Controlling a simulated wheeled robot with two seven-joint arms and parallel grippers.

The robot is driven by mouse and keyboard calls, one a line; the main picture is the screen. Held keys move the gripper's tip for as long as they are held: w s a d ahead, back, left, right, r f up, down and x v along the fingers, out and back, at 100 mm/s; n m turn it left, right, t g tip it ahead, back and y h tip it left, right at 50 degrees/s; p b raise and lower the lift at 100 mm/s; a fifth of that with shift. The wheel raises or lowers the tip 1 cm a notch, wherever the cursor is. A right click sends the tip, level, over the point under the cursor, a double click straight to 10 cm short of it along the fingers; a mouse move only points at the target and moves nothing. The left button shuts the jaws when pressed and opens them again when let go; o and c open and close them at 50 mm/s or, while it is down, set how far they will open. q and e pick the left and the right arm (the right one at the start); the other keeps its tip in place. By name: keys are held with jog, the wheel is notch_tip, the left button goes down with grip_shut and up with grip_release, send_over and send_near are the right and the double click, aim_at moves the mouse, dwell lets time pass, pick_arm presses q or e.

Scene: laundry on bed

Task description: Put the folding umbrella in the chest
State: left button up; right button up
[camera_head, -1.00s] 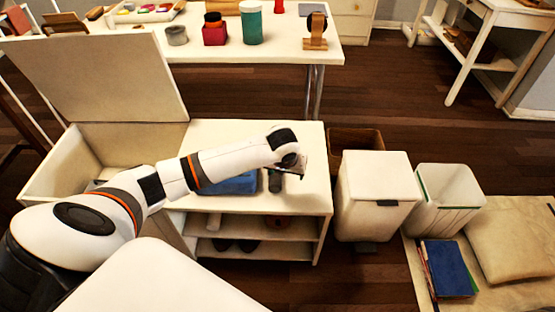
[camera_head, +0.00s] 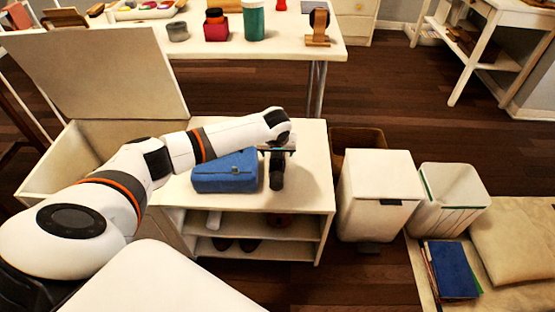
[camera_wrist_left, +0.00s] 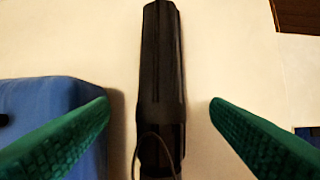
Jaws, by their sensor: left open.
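The black folding umbrella (camera_head: 276,172) lies on the white top of the low shelf, right of a blue case. In the left wrist view the umbrella (camera_wrist_left: 162,70) runs up the middle, between the two green fingertips, with a thin strap loop at its lower end. My left gripper (camera_wrist_left: 160,105) is open, with a finger on each side of the umbrella and a gap to both. In the head view my left gripper (camera_head: 277,150) is at the umbrella's far end. The white chest (camera_head: 90,140) stands left of the shelf with its lid (camera_head: 95,75) raised; my arm hides part of it.
The blue case (camera_head: 225,173) sits close left of the umbrella, and one finger overlaps it in the wrist view. A lidded white bin (camera_head: 380,190) and an open white bin (camera_head: 450,195) stand right of the shelf (camera_head: 300,190). A table (camera_head: 290,45) with jars stands behind.

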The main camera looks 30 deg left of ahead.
aim_at(277, 155)
pick_arm(q)
jog(key=shift+b+x, duration=0.6)
jog(key=shift+x, duration=0.55)
jog(key=shift+b+x, duration=0.45)
jog(key=shift+x, duration=0.65)
jog(key=shift+f, duration=0.25)
pick_arm(e)
jog(key=shift+s+v, duration=0.2)
jog(key=shift+v, duration=0.8)
jog(key=shift+d, duration=0.1)
pick_arm(q)
jog(key=c, duration=1.2)
pick_arm(e)
jog(key=shift+f, duration=0.1)
